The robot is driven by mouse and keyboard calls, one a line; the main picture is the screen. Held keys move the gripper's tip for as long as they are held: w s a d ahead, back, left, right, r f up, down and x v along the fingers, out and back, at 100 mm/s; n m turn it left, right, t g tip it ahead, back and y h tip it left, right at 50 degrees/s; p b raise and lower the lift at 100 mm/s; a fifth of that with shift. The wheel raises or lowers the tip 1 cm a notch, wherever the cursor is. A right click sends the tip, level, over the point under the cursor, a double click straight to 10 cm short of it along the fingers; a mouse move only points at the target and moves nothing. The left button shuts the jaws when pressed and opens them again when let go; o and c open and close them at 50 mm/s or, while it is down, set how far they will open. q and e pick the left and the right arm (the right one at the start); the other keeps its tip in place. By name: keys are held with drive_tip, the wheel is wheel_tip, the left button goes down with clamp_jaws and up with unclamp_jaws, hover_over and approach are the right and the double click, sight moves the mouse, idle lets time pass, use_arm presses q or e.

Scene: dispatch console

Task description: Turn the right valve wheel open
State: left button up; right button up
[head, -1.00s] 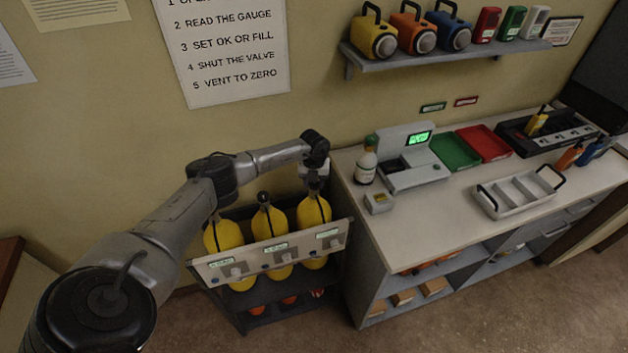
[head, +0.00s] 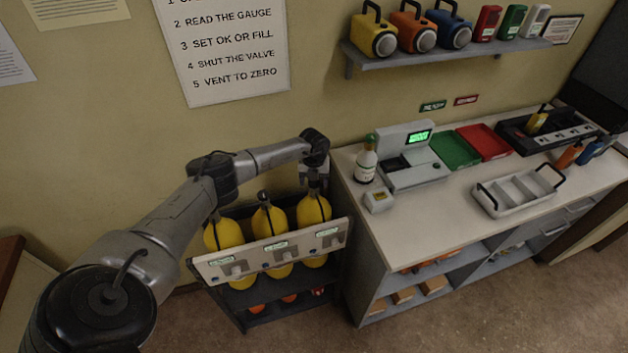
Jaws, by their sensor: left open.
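Three yellow cylinders stand in a dark rack behind a pale front panel (head: 270,257). The right cylinder (head: 313,211) is at the rack's right end, next to the middle cylinder (head: 268,222) and the left cylinder (head: 223,235). The right valve wheel, on top of the right cylinder, is largely hidden by my gripper and too small to make out. My left gripper (head: 314,186) points down right over the top of the right cylinder. It is open; I cannot tell whether its fingers touch the wheel. My right gripper is not in view.
A counter (head: 405,228) stands close at the right of the rack, with a white bottle (head: 366,165), a scale-like device with green display (head: 410,160), green and red trays (head: 455,150) and a grey divided tray (head: 517,191). A wall shelf (head: 450,52) holds several coloured items.

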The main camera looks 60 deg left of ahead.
use_arm(q)
drive_tip(key=shift+r, duration=0.15)
wheel_tip(320, 180, up, 14)
drive_tip(key=shift+f, duration=0.2)
idle(0.5)
idle(0.4)
